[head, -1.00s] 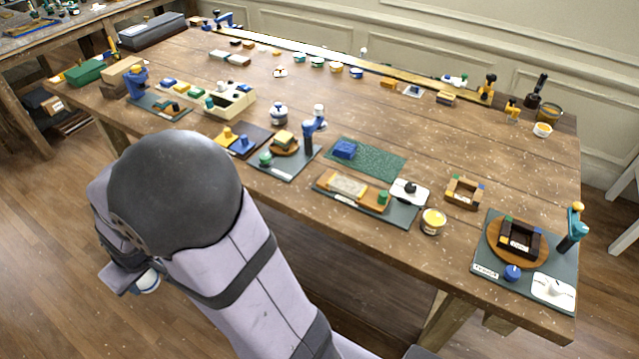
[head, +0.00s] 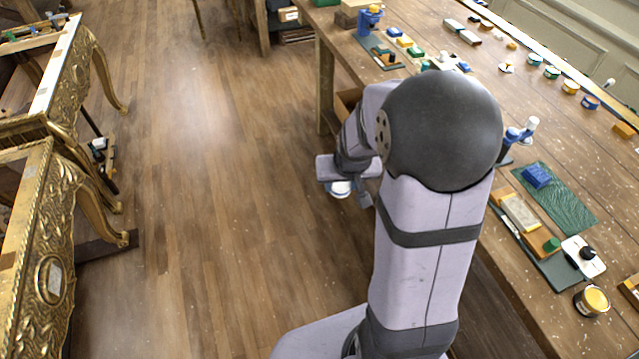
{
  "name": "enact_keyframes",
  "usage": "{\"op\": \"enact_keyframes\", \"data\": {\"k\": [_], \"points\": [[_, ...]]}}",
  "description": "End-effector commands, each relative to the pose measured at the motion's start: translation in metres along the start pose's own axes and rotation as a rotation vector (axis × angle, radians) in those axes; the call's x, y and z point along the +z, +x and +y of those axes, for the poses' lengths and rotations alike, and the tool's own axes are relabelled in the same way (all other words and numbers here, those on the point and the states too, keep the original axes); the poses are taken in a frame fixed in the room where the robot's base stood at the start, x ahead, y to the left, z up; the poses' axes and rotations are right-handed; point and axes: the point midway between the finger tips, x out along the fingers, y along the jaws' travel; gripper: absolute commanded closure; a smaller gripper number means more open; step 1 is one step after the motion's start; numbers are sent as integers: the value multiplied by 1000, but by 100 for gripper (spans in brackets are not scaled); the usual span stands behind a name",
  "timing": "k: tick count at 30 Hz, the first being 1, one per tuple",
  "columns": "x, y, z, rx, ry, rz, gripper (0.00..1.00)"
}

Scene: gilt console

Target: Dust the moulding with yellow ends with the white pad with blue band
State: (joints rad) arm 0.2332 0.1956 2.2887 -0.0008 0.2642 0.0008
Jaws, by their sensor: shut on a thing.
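My gripper (head: 345,181) is in the middle of the head view, left of the big workbench and over the wood floor. It is shut on the white pad with blue band (head: 340,190). Only a small white and blue part of the pad shows below the fingers; my arm and gripper hide the rest. I cannot single out the moulding with yellow ends for sure. Ornate gilt consoles stand at the left, the nearer one (head: 62,250) cut off by the picture's edge.
The workbench (head: 545,110) at the right holds a green mat (head: 560,200), a blue block (head: 537,176), a yellow-topped tub (head: 592,300) and several other small items. The floor (head: 210,200) between consoles and bench is clear. Small items lie by the left consoles' legs.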

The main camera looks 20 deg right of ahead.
Motion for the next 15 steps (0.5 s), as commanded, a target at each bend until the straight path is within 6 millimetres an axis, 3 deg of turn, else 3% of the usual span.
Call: {"op": "enact_keyframes", "data": {"k": [1,8,15], "points": [[3,1,25,24,58,-2,78],[19,0,126,122,294,0,78],[34,-15,232,214,517,2,78]]}}
